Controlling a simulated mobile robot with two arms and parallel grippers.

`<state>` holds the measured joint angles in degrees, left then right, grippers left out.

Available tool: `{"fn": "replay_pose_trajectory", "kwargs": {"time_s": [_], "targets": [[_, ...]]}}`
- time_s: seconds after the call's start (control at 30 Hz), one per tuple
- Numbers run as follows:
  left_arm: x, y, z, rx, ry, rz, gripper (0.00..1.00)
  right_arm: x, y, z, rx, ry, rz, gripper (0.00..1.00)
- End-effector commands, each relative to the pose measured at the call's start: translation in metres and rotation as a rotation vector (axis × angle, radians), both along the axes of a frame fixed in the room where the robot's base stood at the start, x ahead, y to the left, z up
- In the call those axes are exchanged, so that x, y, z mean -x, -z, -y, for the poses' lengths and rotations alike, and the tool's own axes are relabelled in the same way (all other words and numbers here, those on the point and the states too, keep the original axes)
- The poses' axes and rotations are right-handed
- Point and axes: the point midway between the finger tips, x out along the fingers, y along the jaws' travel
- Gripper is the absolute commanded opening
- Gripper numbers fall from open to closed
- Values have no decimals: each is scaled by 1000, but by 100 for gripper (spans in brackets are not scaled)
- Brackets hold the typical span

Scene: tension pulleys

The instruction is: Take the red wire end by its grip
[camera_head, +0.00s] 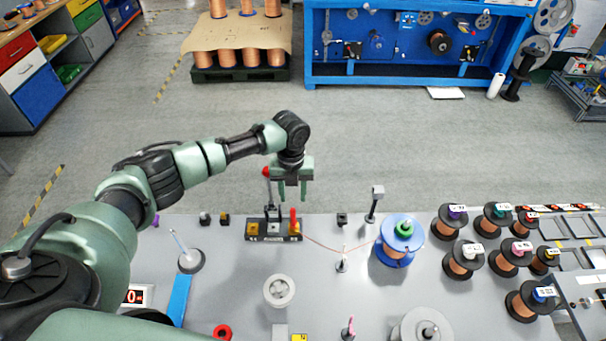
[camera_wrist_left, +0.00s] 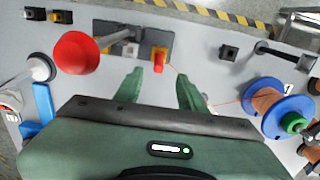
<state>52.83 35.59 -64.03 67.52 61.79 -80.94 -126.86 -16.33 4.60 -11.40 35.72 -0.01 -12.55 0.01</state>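The red wire end grip (camera_head: 294,218) stands upright at the right end of a small black block with yellow parts (camera_head: 269,231) on the table. It also shows in the left wrist view (camera_wrist_left: 158,62), beyond the fingertips and between their lines. A thin copper-red wire runs from it rightward toward the blue-flanged spool (camera_head: 397,240). My left gripper (camera_head: 292,197) hangs with its fingers down, behind and above the grip in the head view. In the left wrist view its two fingers (camera_wrist_left: 160,88) are apart with nothing between them. My right gripper is not in view.
A red ball knob (camera_wrist_left: 75,52) on a lever stands close left of the left gripper. A small post (camera_head: 342,260) stands near the wire, and a taller post (camera_head: 375,203) behind it. Several copper spools (camera_head: 463,259) fill the table's right. A grey round part (camera_head: 279,290) stands in front.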

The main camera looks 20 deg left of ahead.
Motion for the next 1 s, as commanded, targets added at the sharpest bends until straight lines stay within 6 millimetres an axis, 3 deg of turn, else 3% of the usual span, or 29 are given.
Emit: {"fn": "replay_pose_trajectory", "kwargs": {"time_s": [0.1,0.3,0.73,1.0], "targets": [[1,3,0,0,3,-1,40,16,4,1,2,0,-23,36],[0,17,0,0,1,-1,40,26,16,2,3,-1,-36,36],[1,67,0,1,1,-2,40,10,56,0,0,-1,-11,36],[0,89,0,0,1,0,40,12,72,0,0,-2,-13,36]]}}
